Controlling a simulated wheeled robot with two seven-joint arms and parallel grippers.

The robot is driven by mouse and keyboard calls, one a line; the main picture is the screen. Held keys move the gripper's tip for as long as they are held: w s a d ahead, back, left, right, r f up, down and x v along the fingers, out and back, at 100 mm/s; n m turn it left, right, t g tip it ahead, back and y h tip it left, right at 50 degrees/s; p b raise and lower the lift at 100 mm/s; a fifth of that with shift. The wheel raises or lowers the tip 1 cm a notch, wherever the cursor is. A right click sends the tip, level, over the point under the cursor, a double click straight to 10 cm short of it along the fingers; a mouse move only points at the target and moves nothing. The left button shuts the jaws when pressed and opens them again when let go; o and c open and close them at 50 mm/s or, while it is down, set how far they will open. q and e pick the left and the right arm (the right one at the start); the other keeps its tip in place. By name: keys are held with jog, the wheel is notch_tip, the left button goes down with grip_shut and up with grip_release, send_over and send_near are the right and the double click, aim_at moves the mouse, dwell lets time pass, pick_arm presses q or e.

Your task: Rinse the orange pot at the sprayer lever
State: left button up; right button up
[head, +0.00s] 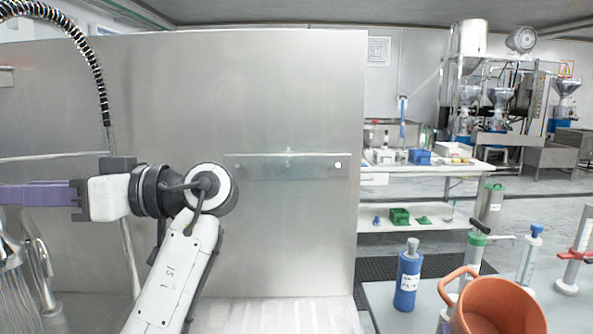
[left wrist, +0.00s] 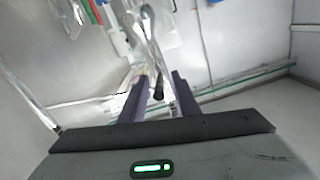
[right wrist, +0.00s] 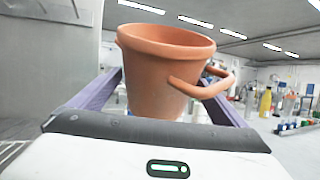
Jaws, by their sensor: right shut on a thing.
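The orange pot (head: 500,308) is at the lower right of the head view, its open rim up and its handle to the left. In the right wrist view the pot (right wrist: 160,72) stands upright between the fingers of my right gripper (right wrist: 158,100), which is shut on it. My left gripper (left wrist: 160,86) has its fingers apart. A metal sprayer lever with a black tip (left wrist: 158,93) shows between and beyond them; I cannot tell whether they touch. Pale streaks like water (head: 18,300) fall at the lower left.
A coiled hose (head: 92,62) hangs at the upper left, near a curved metal tap (head: 42,265). A steel panel (head: 290,100) stands behind my left arm. A blue bottle (head: 408,278) and other containers stand on the table (head: 385,300) at the right.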

pick_arm(q)
jog(key=shift+a, duration=0.55)
pick_arm(e)
jog(key=shift+r, duration=0.25)
pick_arm(q)
grip_shut()
